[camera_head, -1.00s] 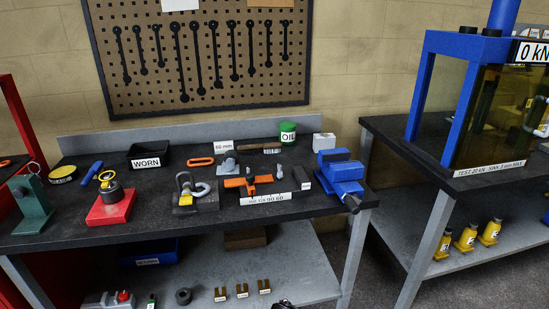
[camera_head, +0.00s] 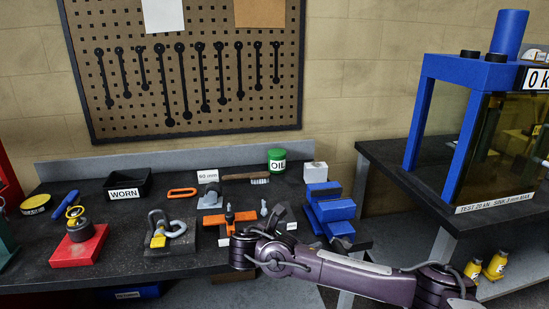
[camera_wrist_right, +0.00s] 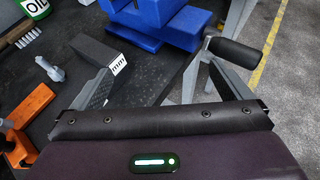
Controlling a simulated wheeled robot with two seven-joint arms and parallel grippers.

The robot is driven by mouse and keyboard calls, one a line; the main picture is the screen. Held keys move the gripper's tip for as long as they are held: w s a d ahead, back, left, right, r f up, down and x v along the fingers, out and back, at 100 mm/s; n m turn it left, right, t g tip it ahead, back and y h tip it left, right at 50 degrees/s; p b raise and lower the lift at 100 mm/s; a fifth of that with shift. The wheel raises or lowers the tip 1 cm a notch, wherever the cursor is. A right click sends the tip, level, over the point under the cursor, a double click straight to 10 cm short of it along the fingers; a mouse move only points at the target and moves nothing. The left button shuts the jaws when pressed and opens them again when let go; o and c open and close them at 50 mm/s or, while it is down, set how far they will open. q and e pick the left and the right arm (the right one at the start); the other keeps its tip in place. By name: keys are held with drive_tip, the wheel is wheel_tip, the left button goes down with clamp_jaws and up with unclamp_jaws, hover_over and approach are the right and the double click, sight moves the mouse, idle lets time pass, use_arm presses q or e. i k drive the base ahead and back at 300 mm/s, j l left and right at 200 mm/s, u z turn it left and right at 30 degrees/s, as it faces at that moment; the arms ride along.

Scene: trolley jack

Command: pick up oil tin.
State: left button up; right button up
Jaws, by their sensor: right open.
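The oil tin (camera_head: 277,159) is a green tin with a white OIL label. It stands upright at the back of the dark bench, and its lower part shows at the top left corner of the right wrist view (camera_wrist_right: 34,8). My right gripper (camera_head: 274,226) is over the front right of the bench, nearer than the tin and apart from it. In the right wrist view its two fingers (camera_wrist_right: 160,70) are spread with nothing held between them. My left gripper is not in view.
A blue vise (camera_head: 331,212) stands right of the gripper. A dark block (camera_wrist_right: 98,54) lies by the left finger, and an orange tool (camera_head: 230,219) is left of it. A brush (camera_head: 247,179) lies left of the tin, and a pale box (camera_head: 315,173) stands right of it.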

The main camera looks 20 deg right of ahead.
sight(276, 157)
drive_tip(key=i+l, duration=0.2)
drive_tip(key=i, duration=0.35)
drive_tip(key=i+l, duration=0.2)
drive_tip(key=i, duration=0.3)
drive_tip(key=i+l, duration=0.2)
drive_tip(key=i, duration=0.35)
